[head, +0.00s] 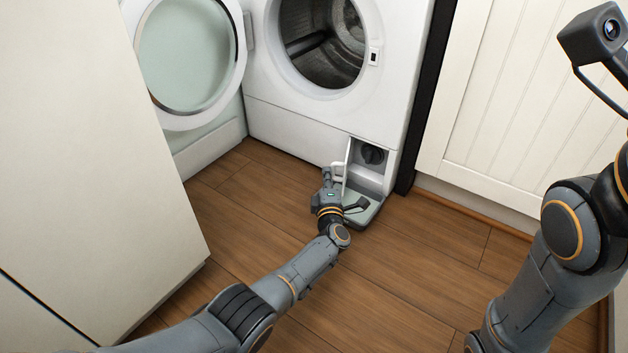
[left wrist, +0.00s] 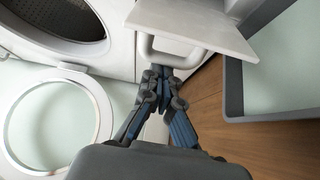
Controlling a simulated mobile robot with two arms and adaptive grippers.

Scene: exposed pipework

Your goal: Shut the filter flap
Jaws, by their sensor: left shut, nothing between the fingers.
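The white washing machine (head: 300,125) has a small filter recess (head: 371,154) at its lower right, with a dark round filter knob inside. The filter flap (head: 348,160) stands open at the recess's left edge, seen nearly edge-on. In the left wrist view the flap (left wrist: 195,18) is a white plate with a white loop handle (left wrist: 171,55). My left gripper (head: 327,174) is at the flap's handle side; its fingertips (left wrist: 161,73) are shut and empty, close by the handle. I cannot tell whether they touch it. My right gripper is out of view; only my right arm shows.
A grey tray (head: 372,216) lies on the wooden floor below the recess, and shows at right in the left wrist view (left wrist: 233,93). The round door (head: 240,45) hangs open at left. A cream cabinet (head: 495,120) stands to the right.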

